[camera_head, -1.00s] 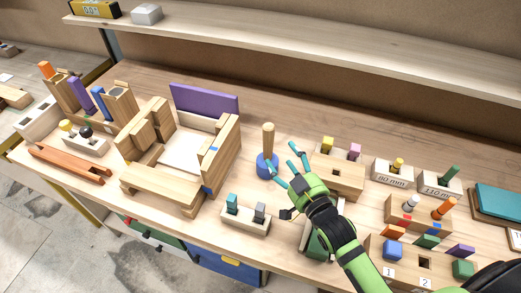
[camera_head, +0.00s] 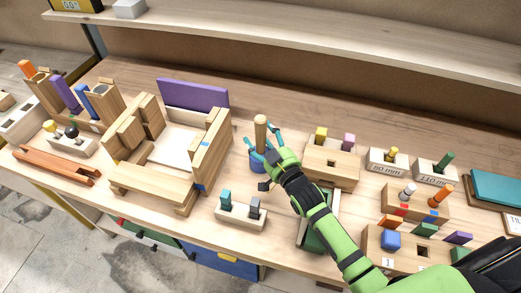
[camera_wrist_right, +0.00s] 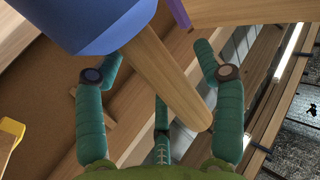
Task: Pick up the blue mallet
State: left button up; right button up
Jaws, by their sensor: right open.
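The blue mallet stands head down on the workbench, with its wooden handle (camera_head: 261,131) pointing up and its blue head (camera_head: 256,161) on the bench top. My right gripper (camera_head: 262,145) is at the mallet, its teal fingers spread on both sides of the handle. In the right wrist view the handle (camera_wrist_right: 168,80) runs between the open fingers (camera_wrist_right: 160,75), and the blue head (camera_wrist_right: 95,20) fills the upper left. I cannot tell whether any finger touches the handle. My left gripper is not in view.
A wooden jig with a purple board (camera_head: 192,94) stands left of the mallet. A small block with teal and grey pegs (camera_head: 240,212) is in front. A wooden peg box (camera_head: 332,165) is close on the right, beside my arm. Bare bench lies behind the mallet.

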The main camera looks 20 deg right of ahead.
jog(key=shift+c, duration=0.8)
jog(key=shift+s, duration=0.1)
grip_shut()
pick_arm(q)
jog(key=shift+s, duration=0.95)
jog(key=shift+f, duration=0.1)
